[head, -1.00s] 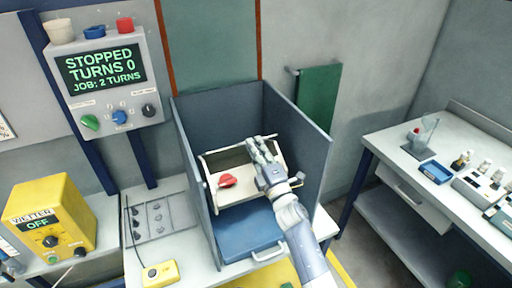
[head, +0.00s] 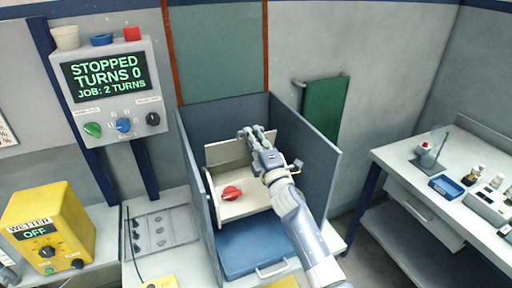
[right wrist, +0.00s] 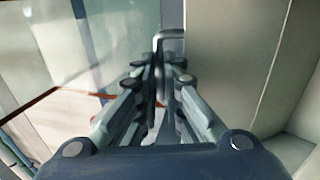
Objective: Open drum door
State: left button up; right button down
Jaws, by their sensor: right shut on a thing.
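The drum (head: 242,207) is a cream box with a red knob (head: 232,193) on its front, inside a grey-blue open-topped enclosure. A cream panel, apparently the drum door (head: 226,152), stands raised behind the knob. My right gripper (head: 254,135) is at the upper edge of this panel and covers part of it. In the right wrist view, the fingers (right wrist: 160,85) are shut on a grey bar handle (right wrist: 170,36), and a pale panel lies to the right of them. My left gripper is out of view.
Grey-blue walls (head: 317,175) stand close around the drum. A blue tray (head: 258,248) with a handle sits below it. A control panel (head: 110,90) reads STOPPED, TURNS 0. A yellow box (head: 48,225) reads OFF. A side table (head: 403,165) stands right.

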jog(key=shift+w+a+r, duration=0.1)
jog(key=shift+w+r, duration=0.2)
jog(key=shift+r, duration=0.2)
jog(key=shift+w+a+r, duration=0.1)
jog(key=shift+w+r, duration=0.2)
jog(key=shift+r, duration=0.2)
jog(key=c, duration=1.7)
grip_release()
jog(key=shift+s+r, duration=0.1)
jog(key=shift+s+d, duration=0.1)
jog(key=shift+s, duration=0.05)
jog(key=shift+b, duration=0.3)
jog(key=v, duration=1.2)
jog(key=shift+f, duration=0.4)
